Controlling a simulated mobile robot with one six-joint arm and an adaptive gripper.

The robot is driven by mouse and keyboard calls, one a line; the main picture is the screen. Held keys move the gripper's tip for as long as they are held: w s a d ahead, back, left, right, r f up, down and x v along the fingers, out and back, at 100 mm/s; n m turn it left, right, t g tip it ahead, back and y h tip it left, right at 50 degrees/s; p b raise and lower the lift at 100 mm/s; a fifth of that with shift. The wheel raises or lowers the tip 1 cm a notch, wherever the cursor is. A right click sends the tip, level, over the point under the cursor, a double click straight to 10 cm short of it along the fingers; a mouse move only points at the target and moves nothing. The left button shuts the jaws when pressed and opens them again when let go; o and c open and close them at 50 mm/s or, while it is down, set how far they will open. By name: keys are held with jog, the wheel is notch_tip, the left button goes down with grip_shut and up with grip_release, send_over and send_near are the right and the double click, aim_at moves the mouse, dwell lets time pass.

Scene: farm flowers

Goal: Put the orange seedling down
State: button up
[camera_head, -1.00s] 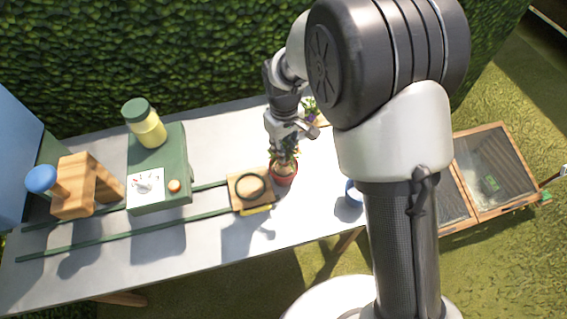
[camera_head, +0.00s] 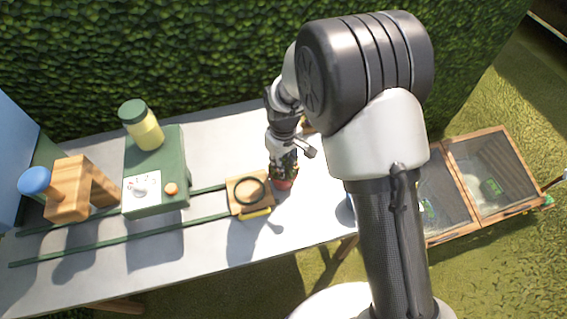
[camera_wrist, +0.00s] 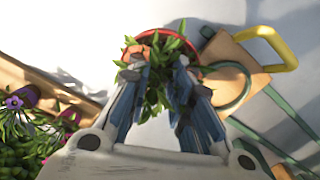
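The seedling (camera_wrist: 160,75) has green leaves and stands in a red pot (camera_head: 283,184) on the grey table, just right of the wooden block. A small orange patch (camera_wrist: 147,40) shows by its leaves in the wrist view. My gripper (camera_head: 283,172) points down over the plant and hides most of it in the head view. In the wrist view the two fingers (camera_wrist: 162,75) stand apart on either side of the leaves, with foliage in the gap. The stem and any contact with the fingers are hidden. The pot's red rim shows beyond the fingertips.
A wooden block (camera_head: 249,192) with a dark ring and yellow handle stands close left of the pot. Green rails (camera_head: 130,240) run left from it past a green machine (camera_head: 150,180). Purple flowers (camera_wrist: 25,97) stand nearby in the wrist view. Wood-framed boxes (camera_head: 487,170) lie right.

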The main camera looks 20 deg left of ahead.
aim_at(285, 164)
jog(key=shift+o, duration=0.4)
notch_tip(285, 164, up, 12)
jog(key=p, duration=0.3)
jog(key=shift+r, duration=0.2)
jog(key=s+d+r+m+t, duration=0.1)
jog(key=s+d+r+m, duration=0.1)
jog(key=d+r, duration=0.6)
jog(key=s+d+r+m+t, duration=0.1)
jog(key=s+d+r+m, duration=0.2)
jog(key=d+r, duration=0.4)
jog(key=s+d+r+m+t, duration=0.2)
jog(key=s+d+m, duration=0.3)
jog(key=s+d, duration=0.7)
jog(key=s+r, duration=0.1)
jog(key=s, duration=0.2)
jog(key=shift+r+m+t, duration=0.3)
jog(key=shift+r+m, duration=0.05)
jog(key=shift+m, duration=0.05)
